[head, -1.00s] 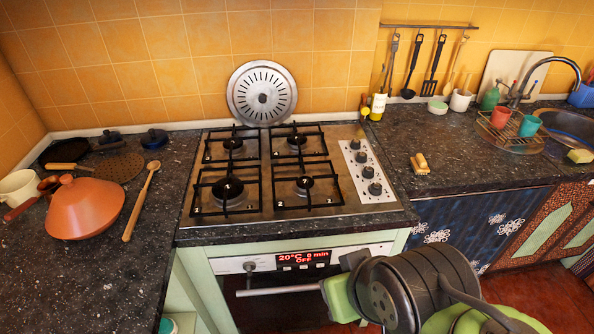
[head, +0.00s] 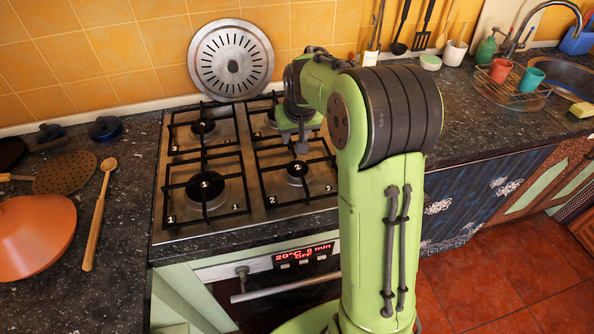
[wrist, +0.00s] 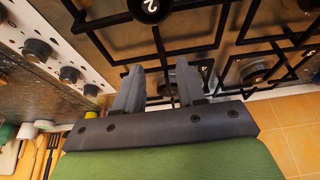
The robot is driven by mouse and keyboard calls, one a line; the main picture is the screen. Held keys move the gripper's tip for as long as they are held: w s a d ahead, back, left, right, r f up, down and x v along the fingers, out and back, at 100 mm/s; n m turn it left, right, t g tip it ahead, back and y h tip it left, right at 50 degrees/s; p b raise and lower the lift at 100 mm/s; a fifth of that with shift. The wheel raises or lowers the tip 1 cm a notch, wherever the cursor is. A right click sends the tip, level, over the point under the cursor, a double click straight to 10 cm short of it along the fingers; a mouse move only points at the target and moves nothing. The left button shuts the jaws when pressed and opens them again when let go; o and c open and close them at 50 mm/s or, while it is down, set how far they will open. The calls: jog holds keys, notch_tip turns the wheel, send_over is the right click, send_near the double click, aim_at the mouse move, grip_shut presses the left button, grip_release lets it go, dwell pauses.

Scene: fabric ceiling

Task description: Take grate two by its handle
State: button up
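Several black grates sit over the burners of the steel hob (head: 245,185). The number 2 shows on the hob at the front right grate (head: 272,171), and a cap marked 2 (wrist: 150,7) shows at the top of the wrist view. I cannot make out a distinct handle. My gripper (head: 300,147) hangs pointing down over the right side of the hob, near the back of that grate. In the wrist view its two fingers (wrist: 158,85) are apart with nothing held, and grate bars lie beyond them. My arm hides the hob's right side and knobs in the head view.
A round slotted metal lid (head: 231,60) leans on the tiles behind the hob. An orange lid (head: 32,238) and a wooden spoon (head: 98,215) lie on the left counter. Knobs (wrist: 70,75) line the hob edge in the wrist view.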

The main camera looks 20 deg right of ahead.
aim_at(292, 147)
jog(key=b+x, duration=0.1)
jog(key=x, duration=0.8)
jog(key=shift+w+f, duration=0.15)
grip_shut()
